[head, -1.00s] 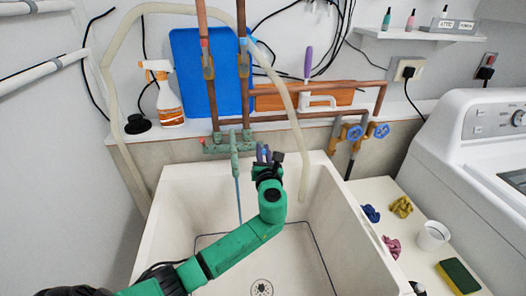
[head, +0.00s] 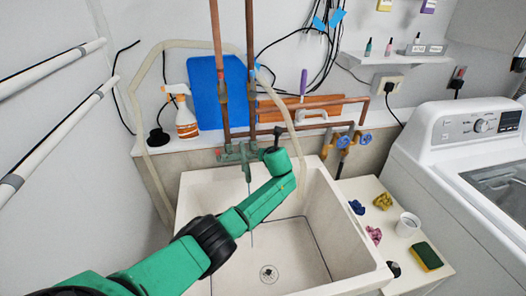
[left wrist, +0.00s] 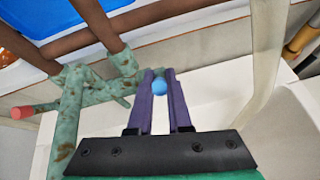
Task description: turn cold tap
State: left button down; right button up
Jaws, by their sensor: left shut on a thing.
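The green, worn tap (head: 238,153) stands on the pipes behind the white sink (head: 320,262). In the left wrist view its body (left wrist: 70,112) is at left, with a red handle tip (left wrist: 20,112) and a blue handle tip (left wrist: 160,87). My left gripper (left wrist: 159,77) has its two purple fingers shut on the blue tip, one on each side. In the head view my green left arm reaches over the sink to the tap's right side; my wrist hides the fingers and the blue tip. A thin line hangs below the tap; I cannot tell whether it is water. My right gripper is not in view.
A pale hose (head: 150,95) loops over the sink's back. Blue valves (head: 343,141) sit on copper pipes to the right. A spray bottle (head: 184,112) stands on the ledge. A side counter holds a white cup (head: 407,225), sponge (head: 426,257) and cloths, beside a washing machine (head: 450,165).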

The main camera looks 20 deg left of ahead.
pick_arm(q)
jog(key=shift+w+a+r+g+h, duration=0.1)
jog(key=shift+w+r+g+h, duration=0.1)
jog(key=shift+r+g+h, duration=0.3)
jog(key=shift+w+a+g+h, duration=0.2)
jog(key=shift+g+h, duration=0.1)
jog(key=shift+g, duration=0.2)
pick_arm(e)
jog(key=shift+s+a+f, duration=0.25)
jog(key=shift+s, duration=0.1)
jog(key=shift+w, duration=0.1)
pick_arm(q)
jog(key=c, duration=0.8)
grip_release()
jog(key=shift+c, duration=0.2)
